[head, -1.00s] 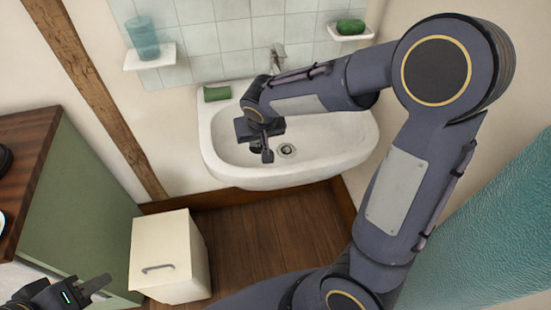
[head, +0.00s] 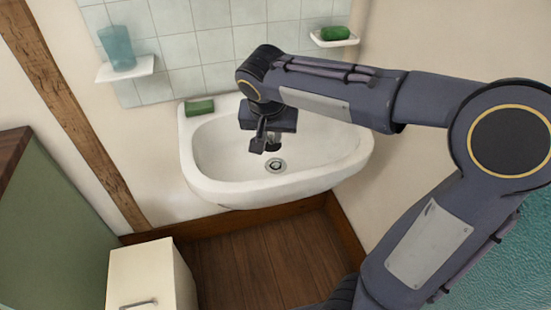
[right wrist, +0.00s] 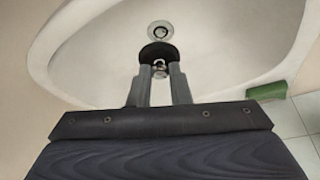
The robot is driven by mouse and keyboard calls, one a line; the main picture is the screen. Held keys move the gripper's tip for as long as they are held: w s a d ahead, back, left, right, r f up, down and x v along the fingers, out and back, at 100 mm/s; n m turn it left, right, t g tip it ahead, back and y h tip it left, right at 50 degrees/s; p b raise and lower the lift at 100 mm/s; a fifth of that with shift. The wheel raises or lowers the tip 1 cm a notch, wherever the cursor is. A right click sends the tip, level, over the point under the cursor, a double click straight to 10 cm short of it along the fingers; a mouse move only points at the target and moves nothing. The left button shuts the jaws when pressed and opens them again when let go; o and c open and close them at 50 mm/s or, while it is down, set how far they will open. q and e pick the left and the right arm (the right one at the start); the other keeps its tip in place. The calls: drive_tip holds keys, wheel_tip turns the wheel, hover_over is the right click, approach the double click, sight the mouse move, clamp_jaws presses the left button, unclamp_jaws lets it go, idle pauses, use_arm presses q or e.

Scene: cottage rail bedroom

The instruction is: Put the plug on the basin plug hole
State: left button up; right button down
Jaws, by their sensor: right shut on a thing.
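The white basin (head: 210,160) hangs on the wall, with its metal plug hole (head: 275,165) in the bowl floor. My right gripper (head: 266,148) is over the bowl, just behind and left of the plug hole in the head view. It is shut on the dark round plug (right wrist: 158,53), which shows between its fingertips in the right wrist view. There the plug hole (right wrist: 160,30) lies just beyond the plug, apart from it in the picture. The height of the plug above the bowl is hard to tell. My left gripper is out of view.
A green soap bar (head: 200,106) lies on the basin's back left rim. Wall shelves hold a blue tumbler (head: 118,48) and another green soap (head: 335,33). A cream cabinet (head: 150,275) stands at the lower left. The bowl around the hole is clear.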

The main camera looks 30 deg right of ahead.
drive_tip(key=w+d, duration=0.6)
drive_tip(key=w, duration=0.2)
drive_tip(key=f+b, duration=0.1)
drive_tip(key=f, duration=1.1)
drive_tip(key=shift+w+f, duration=0.2)
drive_tip(key=shift+f+b, duration=0.7)
drive_tip(key=shift+f, duration=2.15)
drive_tip(key=shift+f, duration=0.1)
drive_tip(key=shift+f, duration=0.1)
drive_tip(key=c, duration=1.3)
unclamp_jaws()
drive_tip(key=shift+c, duration=0.2)
